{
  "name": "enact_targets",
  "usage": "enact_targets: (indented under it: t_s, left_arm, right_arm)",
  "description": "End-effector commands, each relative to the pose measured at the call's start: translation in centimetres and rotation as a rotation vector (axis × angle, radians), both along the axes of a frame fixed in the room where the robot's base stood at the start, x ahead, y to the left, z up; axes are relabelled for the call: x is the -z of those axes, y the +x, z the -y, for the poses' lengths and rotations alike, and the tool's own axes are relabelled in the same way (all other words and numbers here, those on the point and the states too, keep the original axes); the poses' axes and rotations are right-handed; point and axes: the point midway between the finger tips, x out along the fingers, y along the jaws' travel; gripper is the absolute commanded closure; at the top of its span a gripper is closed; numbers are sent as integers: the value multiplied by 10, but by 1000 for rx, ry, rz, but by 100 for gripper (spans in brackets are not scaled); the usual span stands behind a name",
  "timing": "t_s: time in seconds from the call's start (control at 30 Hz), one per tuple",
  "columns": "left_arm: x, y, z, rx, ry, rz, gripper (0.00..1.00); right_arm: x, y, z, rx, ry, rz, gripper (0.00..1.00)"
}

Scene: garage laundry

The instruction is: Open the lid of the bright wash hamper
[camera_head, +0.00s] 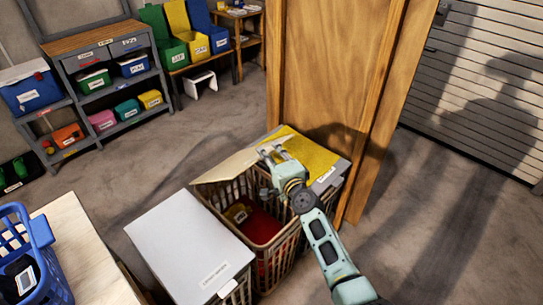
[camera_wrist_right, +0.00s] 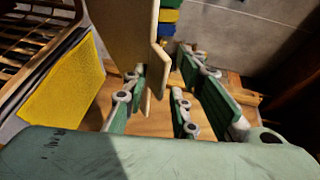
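The brown lattice hamper (camera_head: 262,268) stands in the middle of the head view, with its front part uncovered and red cloth (camera_head: 261,224) showing inside. A pale lid panel (camera_head: 222,168) is raised and tilted over its back left; it also shows in the right wrist view (camera_wrist_right: 122,35). A yellow piece (camera_head: 312,155) lies behind it on a grey panel with a label. My right gripper (camera_head: 270,152) is at the pale panel's right end. In the wrist view its fingers (camera_wrist_right: 160,95) are apart, with the panel's edge close to one finger; contact is unclear. My left gripper is out of view.
A white lidded hamper (camera_head: 185,240) stands close on the left. A wooden door or panel (camera_head: 335,80) rises right behind the brown hamper. A pale table (camera_head: 80,245) with a blue basket (camera_head: 35,255) is at front left. Open floor (camera_head: 440,225) lies on the right.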

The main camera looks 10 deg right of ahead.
Motion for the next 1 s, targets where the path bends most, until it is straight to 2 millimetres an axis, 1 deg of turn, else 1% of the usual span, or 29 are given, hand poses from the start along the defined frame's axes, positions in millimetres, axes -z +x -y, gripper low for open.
enact_targets:
  t_s: [0.17,0.5,1.0]
  left_arm:
    - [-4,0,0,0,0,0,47]
    - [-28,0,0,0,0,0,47]
    - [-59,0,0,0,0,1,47]
  right_arm:
    - [-3,-2,0,0,0,1,75]
    - [-20,-20,3,0,0,1,75]
    - [-41,-48,8,0,-1,0,75]
